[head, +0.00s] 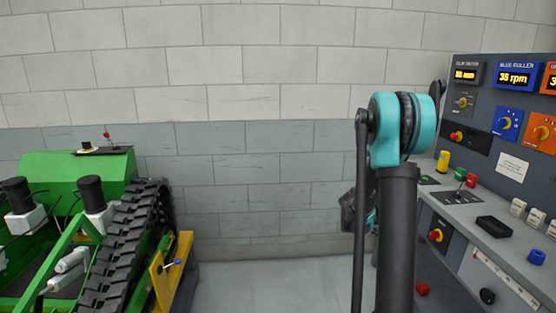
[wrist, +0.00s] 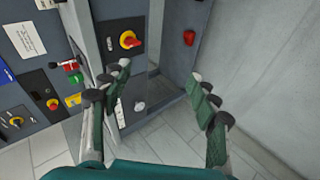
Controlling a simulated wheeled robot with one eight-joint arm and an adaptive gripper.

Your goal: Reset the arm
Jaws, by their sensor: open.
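My arm shows in the head view right of centre, with a teal joint and a dark grey link. In the wrist view my gripper (wrist: 160,95) is open, its two green-padded fingers wide apart with nothing between them. In the head view the gripper is mostly hidden behind my own arm. Past the fingers in the wrist view is the front of the grey control console (wrist: 85,22), with a red and yellow rotary switch (wrist: 129,40). The fingers appear apart from it.
A green tracked carrier (head: 75,170) with a black track (head: 125,245) stands at left. Bare floor (head: 270,285) lies between them, before a block wall (head: 250,160).

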